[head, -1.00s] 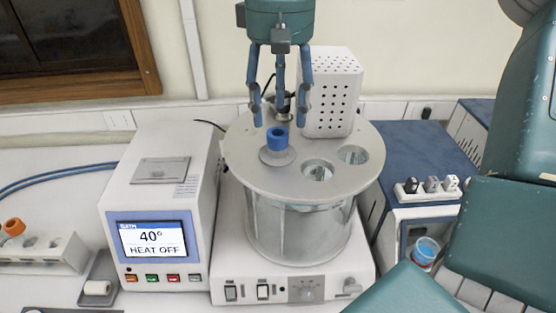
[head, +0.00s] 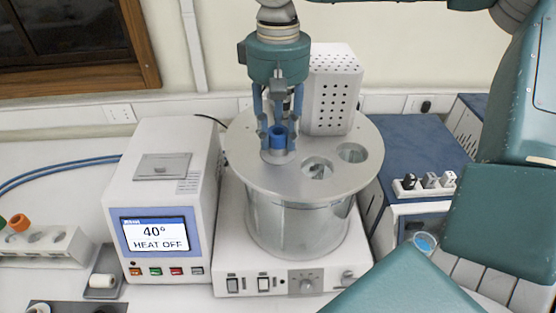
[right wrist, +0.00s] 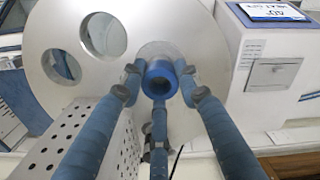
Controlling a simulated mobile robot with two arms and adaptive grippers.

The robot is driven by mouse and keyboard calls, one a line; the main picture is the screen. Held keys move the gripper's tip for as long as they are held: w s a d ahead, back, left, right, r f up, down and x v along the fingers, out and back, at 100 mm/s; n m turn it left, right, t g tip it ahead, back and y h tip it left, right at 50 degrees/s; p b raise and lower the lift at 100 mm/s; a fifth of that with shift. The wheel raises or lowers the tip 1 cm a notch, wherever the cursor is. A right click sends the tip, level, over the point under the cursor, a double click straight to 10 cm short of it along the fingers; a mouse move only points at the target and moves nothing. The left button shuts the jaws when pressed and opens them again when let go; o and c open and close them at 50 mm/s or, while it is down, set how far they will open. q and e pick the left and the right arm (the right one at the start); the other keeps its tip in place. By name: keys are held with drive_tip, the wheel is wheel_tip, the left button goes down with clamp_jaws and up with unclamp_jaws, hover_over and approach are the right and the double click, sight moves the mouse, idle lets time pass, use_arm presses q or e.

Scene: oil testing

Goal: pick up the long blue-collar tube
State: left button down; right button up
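The blue-collar tube shows as a blue ring-shaped collar (head: 278,139) on a grey flange at the left front of the round metal bath lid (head: 255,178). The rest of the tube is hidden below the lid. My right gripper (head: 278,132) points straight down over it, with its fingers spread around the collar. In the right wrist view the collar (right wrist: 160,78) lies between the three fingertips (right wrist: 162,92); small gaps show beside it, so the gripper looks open. My left gripper is not in view.
Two empty-looking round holes (head: 317,168) are in the lid to the right. A perforated white box (head: 333,90) stands close behind. A white heater unit (head: 160,190) reads 40° HEAT OFF. A white rack (head: 45,248) with an orange-topped piece (head: 19,222) is far left.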

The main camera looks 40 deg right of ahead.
clamp_jaws()
drive_tip(key=shift+r, duration=0.15)
drive_tip(key=shift+r, duration=0.2)
wheel_tip(320, 180, up, 19)
drive_tip(key=b, duration=0.2)
drive_tip(key=shift+r, duration=0.2)
